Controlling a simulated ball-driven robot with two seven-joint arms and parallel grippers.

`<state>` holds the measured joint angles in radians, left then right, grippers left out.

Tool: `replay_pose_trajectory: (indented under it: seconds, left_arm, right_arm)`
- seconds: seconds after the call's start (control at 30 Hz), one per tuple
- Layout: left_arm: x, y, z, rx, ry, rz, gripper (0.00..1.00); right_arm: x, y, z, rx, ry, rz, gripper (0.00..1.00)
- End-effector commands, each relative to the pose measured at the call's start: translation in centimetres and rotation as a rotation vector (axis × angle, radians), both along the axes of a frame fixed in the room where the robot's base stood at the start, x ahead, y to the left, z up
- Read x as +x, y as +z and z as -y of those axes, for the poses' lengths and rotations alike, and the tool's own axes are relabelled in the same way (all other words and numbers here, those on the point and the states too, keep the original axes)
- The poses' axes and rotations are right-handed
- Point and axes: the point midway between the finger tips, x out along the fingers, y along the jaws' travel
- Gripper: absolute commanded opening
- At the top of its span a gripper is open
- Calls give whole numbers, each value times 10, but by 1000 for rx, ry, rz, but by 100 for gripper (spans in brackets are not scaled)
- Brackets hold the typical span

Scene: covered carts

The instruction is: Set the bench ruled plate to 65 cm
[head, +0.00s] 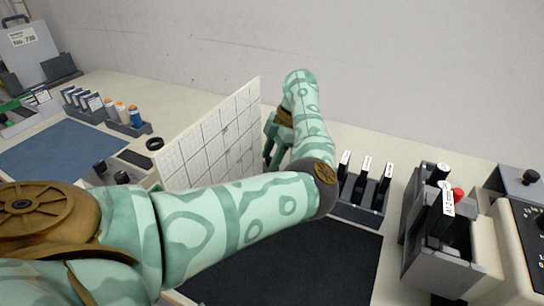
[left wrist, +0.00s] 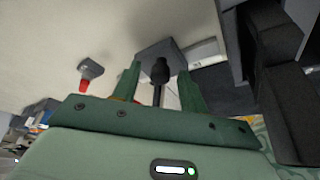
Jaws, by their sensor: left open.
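The ruled plate (head: 212,140) is a pale upright panel with a grid of dark lines, standing across the bench at the centre of the head view. My left gripper (head: 269,150) is just right of its far end, partly hidden behind my own patterned forearm. In the left wrist view the two green fingers (left wrist: 160,82) are open. A dark round knob on a thin stem (left wrist: 160,70) shows between them, in front of a grey block (left wrist: 158,50). I cannot tell whether the fingers touch it. No scale reading is legible. My right gripper is not in view.
A dark mat (head: 300,262) lies right of the plate, with a rack of labelled black items (head: 364,196) behind it. A grey holder (head: 437,264) stands at right. A blue mat (head: 58,147) and a bottle rack (head: 128,127) are at left. The wall closes the back.

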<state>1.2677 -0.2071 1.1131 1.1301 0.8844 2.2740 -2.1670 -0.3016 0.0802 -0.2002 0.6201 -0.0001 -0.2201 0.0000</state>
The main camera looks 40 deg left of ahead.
Motion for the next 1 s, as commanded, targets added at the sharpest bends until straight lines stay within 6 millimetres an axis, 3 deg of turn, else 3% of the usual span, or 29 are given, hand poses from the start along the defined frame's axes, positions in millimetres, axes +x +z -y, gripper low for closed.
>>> replay_pose_trajectory:
  seconds: [0.33, 0.37, 0.5, 0.67, 1.0]
  left_arm:
    - [-2, -5, -1, 0, -1, 1, 43]
    - [-2, -5, -1, 0, -1, 1, 40]
    - [-2, -5, -1, -1, -1, 1, 1]
    - [-3, -5, -3, 0, 0, 1, 0]
    - [-23, -1, -66, 1, 2, -1, 0]
  right_arm:
    - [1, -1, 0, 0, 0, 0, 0]
    - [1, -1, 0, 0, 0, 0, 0]
    - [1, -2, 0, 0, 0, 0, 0]
    - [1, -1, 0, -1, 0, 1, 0]
    - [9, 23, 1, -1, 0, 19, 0]
